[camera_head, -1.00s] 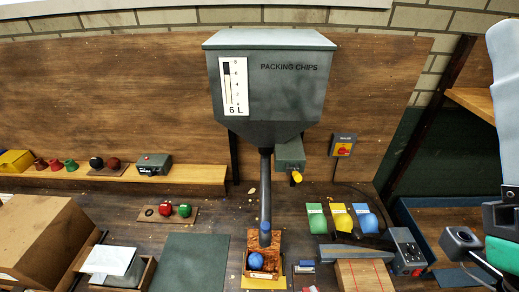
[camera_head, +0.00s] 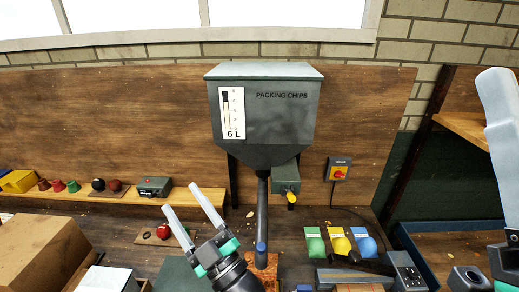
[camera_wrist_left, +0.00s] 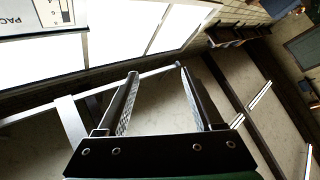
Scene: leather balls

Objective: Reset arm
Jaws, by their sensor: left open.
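My left gripper (camera_head: 180,197) is raised above the bench in the head view, its two pale fingers apart and pointing up and left. It also shows in the left wrist view (camera_wrist_left: 157,72), with nothing between the fingers. My right gripper shows only in part at the right edge of the head view, with one large pale finger; its opening cannot be judged.
A grey packing chips hopper (camera_head: 265,110) stands behind the left gripper. Green (camera_head: 315,246), yellow (camera_head: 341,246) and blue (camera_head: 367,246) domed items sit right of the pipe. A cardboard box (camera_head: 40,255) stands at the left.

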